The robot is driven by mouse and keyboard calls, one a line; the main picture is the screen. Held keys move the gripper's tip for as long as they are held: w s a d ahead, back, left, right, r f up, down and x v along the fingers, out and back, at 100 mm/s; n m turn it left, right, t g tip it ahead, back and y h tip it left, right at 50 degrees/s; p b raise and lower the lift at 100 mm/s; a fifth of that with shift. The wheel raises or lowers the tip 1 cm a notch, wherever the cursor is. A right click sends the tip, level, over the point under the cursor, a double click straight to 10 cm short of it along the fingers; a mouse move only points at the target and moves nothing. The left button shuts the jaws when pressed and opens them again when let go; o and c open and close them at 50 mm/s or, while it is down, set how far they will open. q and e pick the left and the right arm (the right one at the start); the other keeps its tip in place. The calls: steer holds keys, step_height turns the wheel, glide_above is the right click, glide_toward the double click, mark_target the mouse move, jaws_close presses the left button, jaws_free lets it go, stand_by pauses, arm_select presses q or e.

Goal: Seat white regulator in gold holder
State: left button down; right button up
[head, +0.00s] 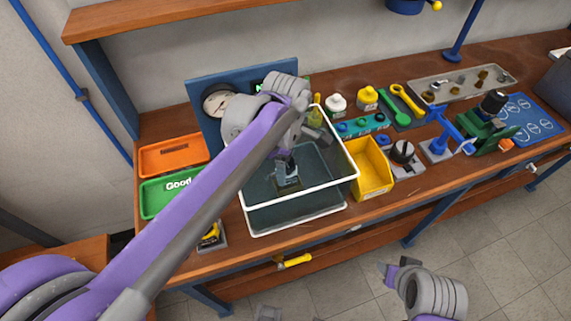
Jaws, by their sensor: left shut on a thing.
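My left arm reaches in from the left, and its gripper (287,158) points down over the clear tank (297,231) with a white rim. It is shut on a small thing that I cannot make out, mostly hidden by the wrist. A dark grey fixture (288,182) shows below it inside the tank. A white regulator-like piece (336,104) stands on the bench behind the tank, next to a yellow one (367,98). I cannot pick out a gold holder with certainty. My right gripper (388,272) is low at the front, off the bench, its jaws unclear.
An orange tray (173,146) and a green tray marked "Good" (150,204) lie left. A yellow bin (371,180) stands right of the tank. A green and blue clamp stand (475,135) and a metal tray (480,73) are further right.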

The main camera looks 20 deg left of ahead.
arm_select(q)
jaws_free()
steer(key=shift+r, duration=0.15)
arm_select(e)
steer(key=shift+r, duration=0.1)
arm_select(q)
steer(key=shift+r+p, duration=2.6)
steer(key=shift+r, duration=1.3)
arm_select(e)
step_height(320, 180, up, 6)
steer(key=w, duration=0.2)
steer(key=shift+r, duration=0.15)
steer(key=shift+s, duration=0.1)
